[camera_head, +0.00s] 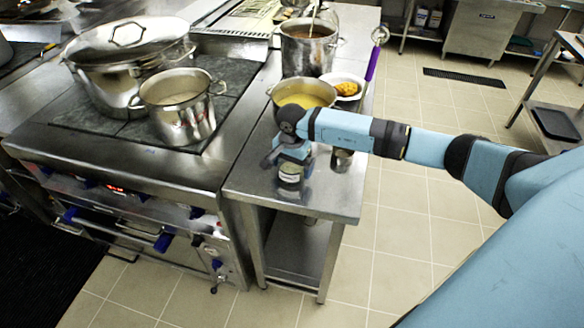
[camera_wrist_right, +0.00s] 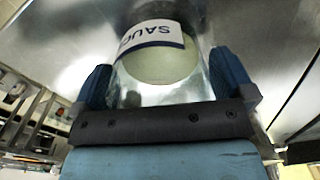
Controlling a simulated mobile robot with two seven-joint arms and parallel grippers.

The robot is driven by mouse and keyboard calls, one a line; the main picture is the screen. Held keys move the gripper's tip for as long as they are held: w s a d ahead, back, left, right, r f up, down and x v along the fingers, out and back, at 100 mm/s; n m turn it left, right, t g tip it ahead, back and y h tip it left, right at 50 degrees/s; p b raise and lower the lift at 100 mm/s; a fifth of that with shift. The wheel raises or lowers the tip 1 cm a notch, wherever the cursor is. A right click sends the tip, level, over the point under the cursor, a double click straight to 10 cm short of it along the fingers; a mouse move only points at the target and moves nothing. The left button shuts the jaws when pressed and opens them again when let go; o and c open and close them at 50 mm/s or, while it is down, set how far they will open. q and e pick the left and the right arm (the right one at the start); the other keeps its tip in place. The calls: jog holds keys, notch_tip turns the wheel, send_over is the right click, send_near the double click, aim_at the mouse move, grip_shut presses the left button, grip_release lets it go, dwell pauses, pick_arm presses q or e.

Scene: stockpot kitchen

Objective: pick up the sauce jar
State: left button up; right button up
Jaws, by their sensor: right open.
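The sauce jar (camera_head: 290,173) stands on the steel side table (camera_head: 320,200), near its front left part. It is a clear jar with a pale label. In the right wrist view the jar (camera_wrist_right: 160,62) fills the middle, and its label shows the letters "SAUC" upside down. My right gripper (camera_head: 288,160) is at the jar, with its arm coming in from the right. In the wrist view its blue fingers stand open on either side of the jar, with a narrow gap showing on the right. My left gripper is not in view.
A small metal container (camera_head: 342,160) stands just right of the jar. A pot of yellow liquid (camera_head: 304,100), a plate with yellow food (camera_head: 346,88) and a tall pot (camera_head: 308,50) stand behind. The stove (camera_head: 130,165) with large pots is on the left.

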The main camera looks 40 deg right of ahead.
jog(key=c, duration=0.9)
jog(key=shift+c, duration=0.5)
jog(key=shift+r, duration=0.15)
